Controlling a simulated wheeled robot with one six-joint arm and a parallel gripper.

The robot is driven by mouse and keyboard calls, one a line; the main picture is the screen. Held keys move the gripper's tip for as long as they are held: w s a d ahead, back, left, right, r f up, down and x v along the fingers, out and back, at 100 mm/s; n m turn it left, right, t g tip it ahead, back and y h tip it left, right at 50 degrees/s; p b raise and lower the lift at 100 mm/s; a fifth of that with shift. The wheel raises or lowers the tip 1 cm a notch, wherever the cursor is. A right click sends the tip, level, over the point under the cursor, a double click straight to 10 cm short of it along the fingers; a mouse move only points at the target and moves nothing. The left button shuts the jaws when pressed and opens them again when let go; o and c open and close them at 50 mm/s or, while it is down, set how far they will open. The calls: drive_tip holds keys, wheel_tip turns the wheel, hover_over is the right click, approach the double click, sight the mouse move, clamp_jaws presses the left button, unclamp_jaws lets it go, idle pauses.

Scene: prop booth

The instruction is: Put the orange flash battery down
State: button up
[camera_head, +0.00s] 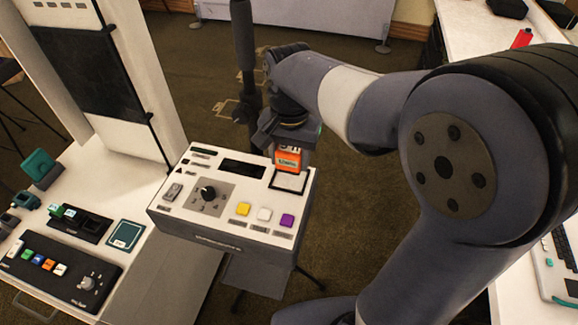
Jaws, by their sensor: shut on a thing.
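The orange flash battery (288,158) hangs upright below my gripper (286,140), which is shut on it. The battery is orange with a pale label. It is over the back right of a white control box (228,218), by a black-outlined square (288,181) on its top. I cannot tell whether the battery touches the box. My arm comes in from the right, and the fingertips are small and partly hidden.
The control box carries a black knob (208,193) and yellow (243,209), white and purple buttons. A dark pole (245,60) stands behind it. A white counter with button panels (60,262) is at left. Another white counter (480,25) is at right.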

sight(290, 182)
drive_tip(key=shift+f, duration=2)
drive_tip(key=shift+s+d+f+b, duration=0.1)
drive_tip(key=shift+s+f+b, duration=0.25)
drive_tip(key=shift+f, duration=0.4)
drive_tip(key=o, duration=1.2)
drive_tip(key=shift+f, duration=0.1)
drive_tip(key=shift+w+r, duration=0.15)
drive_tip(key=shift+r, duration=0.3)
wheel_tip(290, 182, up, 13)
drive_tip(key=shift+w+f+p, duration=0.1)
drive_tip(key=shift+w+p, duration=0.05)
drive_tip(key=shift+p, duration=0.3)
